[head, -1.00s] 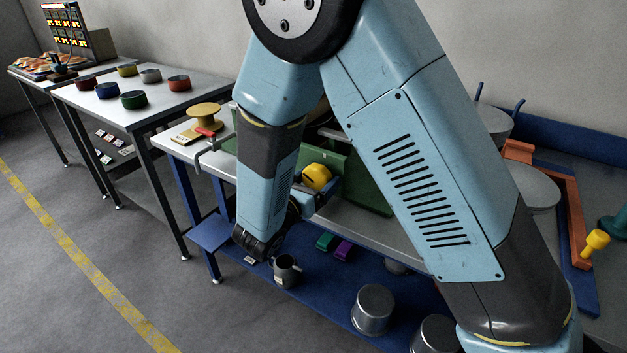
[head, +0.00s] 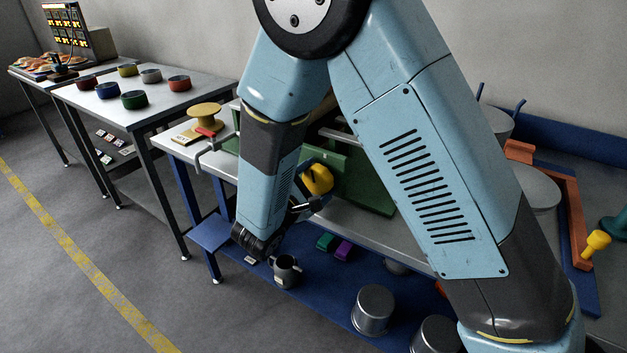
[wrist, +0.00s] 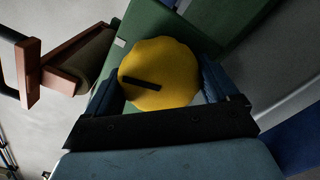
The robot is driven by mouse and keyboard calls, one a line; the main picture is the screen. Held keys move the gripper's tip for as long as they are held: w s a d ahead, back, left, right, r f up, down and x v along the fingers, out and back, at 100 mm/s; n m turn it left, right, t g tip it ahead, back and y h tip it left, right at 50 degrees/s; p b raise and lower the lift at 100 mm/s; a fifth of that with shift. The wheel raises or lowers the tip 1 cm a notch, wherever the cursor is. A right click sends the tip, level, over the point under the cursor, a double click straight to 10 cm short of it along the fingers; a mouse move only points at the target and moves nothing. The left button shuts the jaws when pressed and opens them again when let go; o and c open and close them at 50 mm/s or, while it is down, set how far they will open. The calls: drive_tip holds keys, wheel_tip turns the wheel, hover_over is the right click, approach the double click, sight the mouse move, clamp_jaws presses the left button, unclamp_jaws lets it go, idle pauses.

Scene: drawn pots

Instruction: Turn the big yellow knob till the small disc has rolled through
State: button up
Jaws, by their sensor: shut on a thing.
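The big yellow knob (head: 319,180) sits on the front of a green machine (head: 368,182) on the bench. In the wrist view the knob (wrist: 178,62) fills the middle, with a dark bar-shaped mark on its face pointing left and slightly up. My gripper (wrist: 160,78) is shut on the knob, one dark blue finger on each side. In the head view my gripper (head: 308,182) shows partly at the knob, below and left of it my wrist. The small disc does not show in either view; my arm hides part of the machine.
A yellow spool (head: 204,110) stands on the bench's left end.

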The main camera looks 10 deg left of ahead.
drive_tip(key=shift+s+f+m, duration=0.1)
drive_tip(key=shift+f+m, duration=0.1)
drive_tip(key=shift+m, duration=0.6)
drive_tip(key=o, duration=0.8)
drive_tip(key=shift+r, duration=0.1)
drive_tip(key=shift+a, duration=0.1)
drive_tip(key=v, duration=1.3)
drive_tip(key=shift+s+a, duration=0.15)
drive_tip(key=shift+s, duration=0.15)
drive_tip(key=shift+w+m, duration=0.1)
drive_tip(key=shift+m, duration=0.2)
